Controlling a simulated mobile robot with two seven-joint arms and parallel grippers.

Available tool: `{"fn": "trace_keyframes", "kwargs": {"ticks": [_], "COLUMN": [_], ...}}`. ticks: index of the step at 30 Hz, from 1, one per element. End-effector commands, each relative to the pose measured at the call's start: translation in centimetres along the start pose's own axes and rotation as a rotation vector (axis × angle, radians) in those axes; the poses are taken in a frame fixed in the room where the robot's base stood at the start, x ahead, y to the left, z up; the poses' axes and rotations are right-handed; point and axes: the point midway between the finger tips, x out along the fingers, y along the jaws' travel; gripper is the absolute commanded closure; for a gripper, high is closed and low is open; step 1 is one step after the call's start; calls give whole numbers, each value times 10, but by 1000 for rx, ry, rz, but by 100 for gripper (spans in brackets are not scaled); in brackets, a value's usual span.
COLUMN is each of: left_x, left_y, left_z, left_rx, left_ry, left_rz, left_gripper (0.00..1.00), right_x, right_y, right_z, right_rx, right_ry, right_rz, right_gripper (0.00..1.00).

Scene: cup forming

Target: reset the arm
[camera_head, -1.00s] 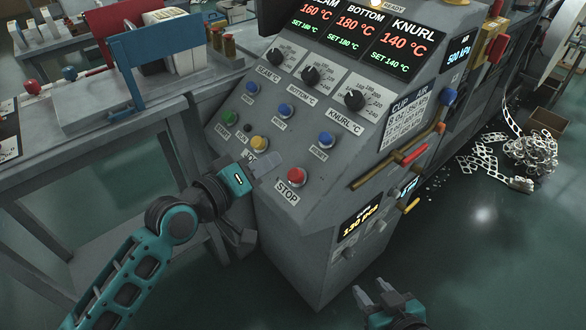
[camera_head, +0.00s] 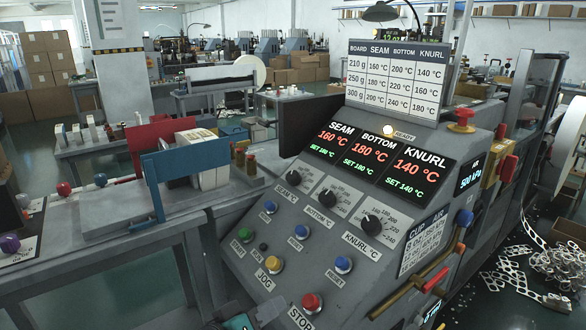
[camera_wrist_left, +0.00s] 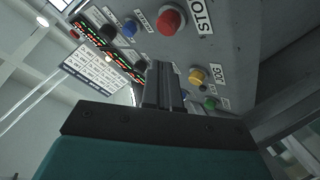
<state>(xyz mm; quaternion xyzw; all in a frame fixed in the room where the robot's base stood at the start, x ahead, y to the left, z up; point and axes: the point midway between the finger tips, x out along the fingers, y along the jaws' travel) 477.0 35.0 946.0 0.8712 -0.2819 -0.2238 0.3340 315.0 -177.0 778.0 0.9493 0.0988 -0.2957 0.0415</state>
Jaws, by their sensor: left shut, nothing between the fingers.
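My left gripper (camera_head: 266,312) shows at the bottom edge of the head view, mostly cut off, below the yellow JOG button (camera_head: 273,264) and left of the red STOP button (camera_head: 312,303). In the left wrist view its two fingers (camera_wrist_left: 163,84) are together with nothing between them. The grey control panel (camera_head: 345,262) is beyond them, with the STOP button (camera_wrist_left: 172,20) above and the JOG button (camera_wrist_left: 198,76) to the right. Contact with the panel cannot be told. My right gripper is out of view.
The panel has three black knobs, such as the KNURL knob (camera_head: 371,225), and lit displays (camera_head: 378,163). A temperature chart (camera_head: 394,80) stands above. A grey bench (camera_head: 110,232) with a blue plate (camera_head: 190,165) is at left. Scrap strips (camera_head: 540,270) lie on the floor at right.

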Motion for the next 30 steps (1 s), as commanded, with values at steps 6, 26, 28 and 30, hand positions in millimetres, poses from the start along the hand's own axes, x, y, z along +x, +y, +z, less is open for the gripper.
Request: {"fn": "trace_keyframes", "kwargs": {"ticks": [6, 26, 28, 30], "left_x": [-63, -178, -178, -177], "left_y": [-79, -151, -151, -151], "left_z": [67, 142, 142, 142], "left_rx": [231, 606, 605, 605], "left_ry": [-4, -186, -186, -185], "left_rz": [-274, -599, -599, -598], "left_gripper": [100, 100, 100, 100], "right_x": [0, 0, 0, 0], "right_y": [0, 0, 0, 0], "right_z": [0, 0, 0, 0], "right_rx": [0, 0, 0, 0], "right_ry": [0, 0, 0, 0], "right_rz": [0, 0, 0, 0], "right_gripper": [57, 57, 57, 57]}}
